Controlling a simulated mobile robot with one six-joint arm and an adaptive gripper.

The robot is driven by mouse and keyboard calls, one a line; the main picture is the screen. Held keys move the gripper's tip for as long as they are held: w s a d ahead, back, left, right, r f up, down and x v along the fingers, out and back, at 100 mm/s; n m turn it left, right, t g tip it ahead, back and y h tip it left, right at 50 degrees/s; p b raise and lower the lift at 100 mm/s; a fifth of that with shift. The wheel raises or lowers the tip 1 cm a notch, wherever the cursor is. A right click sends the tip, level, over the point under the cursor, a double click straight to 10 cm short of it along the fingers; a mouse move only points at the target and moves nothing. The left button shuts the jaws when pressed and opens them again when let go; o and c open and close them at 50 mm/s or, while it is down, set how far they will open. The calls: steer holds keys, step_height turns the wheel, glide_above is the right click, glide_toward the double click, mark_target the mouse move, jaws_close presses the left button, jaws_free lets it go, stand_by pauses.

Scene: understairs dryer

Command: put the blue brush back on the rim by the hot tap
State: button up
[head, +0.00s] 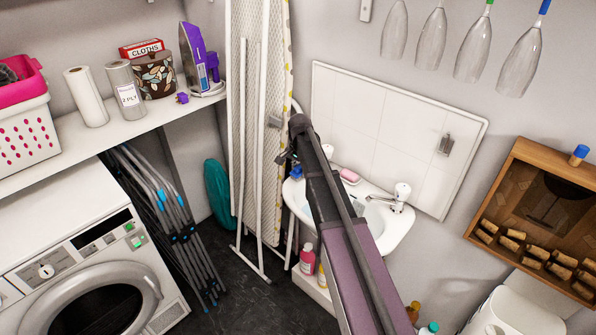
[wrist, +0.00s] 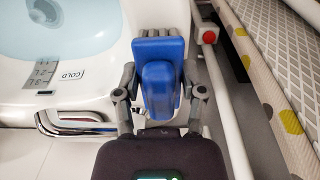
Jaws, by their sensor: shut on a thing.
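The blue brush (wrist: 158,90) is between the two fingers of my gripper (wrist: 161,84), which is shut on it. In the head view a bit of the brush (head: 296,172) shows at the left end of the white basin (head: 408,222), below my gripper (head: 287,159). In the wrist view the brush is beside the basin rim (wrist: 112,75); I cannot tell whether it touches. A white tap top (head: 328,150) shows behind my arm, and another tap (head: 401,195) stands at the right. No hot mark is readable.
A pink soap (head: 349,175) lies on the basin's back rim. The ironing board (head: 262,120) stands close left of the basin and runs along the right of the wrist view (wrist: 270,70). Bottles (head: 307,258) stand below. The washing machine (head: 90,270) is at the left.

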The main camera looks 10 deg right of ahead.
steer(key=shift+f, duration=0.15)
steer(key=o, duration=1.1)
steer(key=shift+w+r, duration=0.1)
steer(key=shift+r, duration=0.1)
